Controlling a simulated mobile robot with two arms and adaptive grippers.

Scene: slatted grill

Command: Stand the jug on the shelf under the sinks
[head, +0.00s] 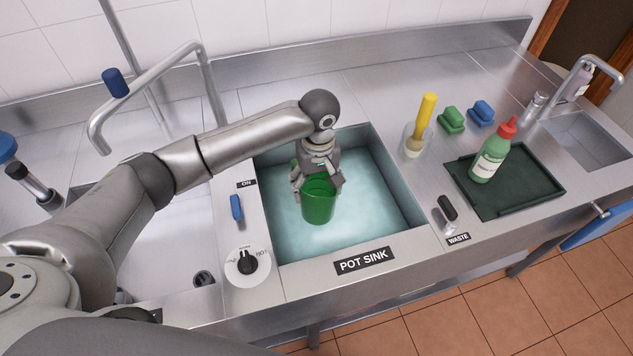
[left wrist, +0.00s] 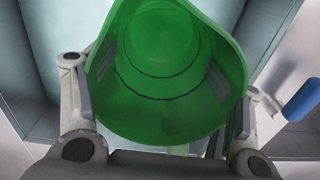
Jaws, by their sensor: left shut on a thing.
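The green jug (head: 318,203) is upright, held over the basin of the pot sink (head: 392,208), which has pale blue water in it. My left gripper (head: 318,178) comes down on it from above and is shut on it. In the left wrist view the jug (left wrist: 165,75) fills the middle, with its open mouth toward the camera and a gripper finger on each side. I cannot tell whether its base touches the water. My right gripper is not in view.
A dark green tray (head: 540,185) holds a green bottle with a red cap (head: 490,155). A yellow-handled brush (head: 425,115) stands in a holder, near green (head: 451,120) and blue (head: 481,112) blocks. A tap (head: 150,75) arches over the left sink. The tiled floor (head: 480,325) in front is clear.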

